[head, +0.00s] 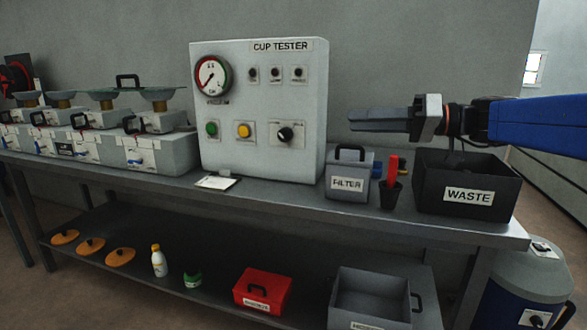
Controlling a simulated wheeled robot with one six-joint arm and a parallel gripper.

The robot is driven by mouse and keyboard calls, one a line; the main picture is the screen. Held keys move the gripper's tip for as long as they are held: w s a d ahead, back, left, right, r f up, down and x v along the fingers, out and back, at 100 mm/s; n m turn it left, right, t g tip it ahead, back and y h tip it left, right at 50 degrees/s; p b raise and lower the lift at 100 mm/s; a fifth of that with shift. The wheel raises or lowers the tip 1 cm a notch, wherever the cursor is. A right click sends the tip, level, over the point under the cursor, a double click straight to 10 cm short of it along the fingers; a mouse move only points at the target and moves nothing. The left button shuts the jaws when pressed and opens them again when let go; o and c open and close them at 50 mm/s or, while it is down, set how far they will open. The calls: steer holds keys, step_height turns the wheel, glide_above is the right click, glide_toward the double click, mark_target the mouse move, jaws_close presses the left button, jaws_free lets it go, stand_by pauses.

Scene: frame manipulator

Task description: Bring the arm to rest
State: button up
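My gripper (354,120) shows in the head view at the end of my blue arm, which reaches in from the right.
Below the arm stand the filter box (350,183), a small black cup (391,196) with a red item, and the black waste bin (430,195). Several grey units (160,152) line the bench's left. A lower shelf holds a red box (262,287) and grey bin (370,298).

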steer(key=s+f+m+g+h, duration=0.1)
steer(key=s+f+m+h, duration=0.1)
steer(key=s+f+h, duration=0.5)
steer(key=s+f+m+g, duration=0.1)
steer(key=s+f+m, duration=0.1)
steer(key=s+f, duration=0.65)
steer(key=s+d+f+m+h, duration=0.1)
steer(key=s+d+f+h, duration=0.3)
steer(key=d+f, duration=0.3)
steer(key=s+d+f+m+t+h, duration=0.1)
steer(key=s+d+f+h, duration=0.4)
steer(key=f, duration=0.7)
steer(key=shift+s+d+f+m+t, duration=0.3)
steer(key=shift+s+d+f+m, duration=0.25)
steer(key=shift+d, duration=0.3)
